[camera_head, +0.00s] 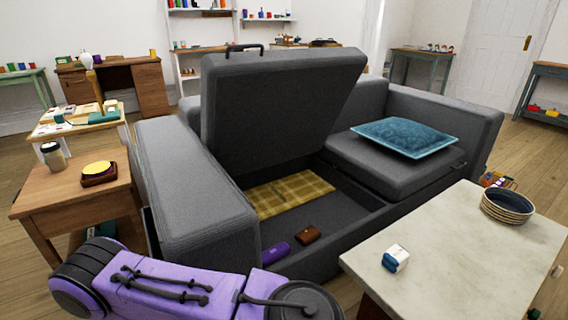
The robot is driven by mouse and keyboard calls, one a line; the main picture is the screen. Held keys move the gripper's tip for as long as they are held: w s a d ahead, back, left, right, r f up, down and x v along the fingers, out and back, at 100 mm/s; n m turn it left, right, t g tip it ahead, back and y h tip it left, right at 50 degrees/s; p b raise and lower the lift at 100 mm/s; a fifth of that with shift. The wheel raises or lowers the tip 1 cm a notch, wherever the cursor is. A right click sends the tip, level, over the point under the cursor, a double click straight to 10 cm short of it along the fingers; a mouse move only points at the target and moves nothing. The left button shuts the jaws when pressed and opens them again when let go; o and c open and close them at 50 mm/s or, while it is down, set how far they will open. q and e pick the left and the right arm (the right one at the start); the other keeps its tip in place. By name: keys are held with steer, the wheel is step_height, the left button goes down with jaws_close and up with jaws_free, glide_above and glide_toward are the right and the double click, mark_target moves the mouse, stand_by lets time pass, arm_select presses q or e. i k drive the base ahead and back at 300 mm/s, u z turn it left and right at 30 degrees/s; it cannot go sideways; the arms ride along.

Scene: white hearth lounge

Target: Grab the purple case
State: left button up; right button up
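The purple case (275,253) is a small, rounded, elongated object. It lies in the open storage well of the grey sofa (197,195), near the front left of the well. The sofa's seat lid (275,105) is raised, with a dark handle (244,47) at its top edge. A brown wallet-like item (307,234) lies just right of the case, and a yellow checked cloth (290,193) lies behind them. A purple and black arm link of mine crosses the lower left, in front of the sofa. Neither of my grippers shows.
A pale-topped table (450,255) stands at the front right, with stacked bowls (507,206) and a small white-blue box (396,258). A wooden side table (75,201) stands left of the sofa. A teal cushion (404,137) lies on the closed right seat.

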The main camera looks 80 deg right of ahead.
mark_target(270, 254)
steer(key=k, duration=0.3)
steer(key=z, duration=1.1)
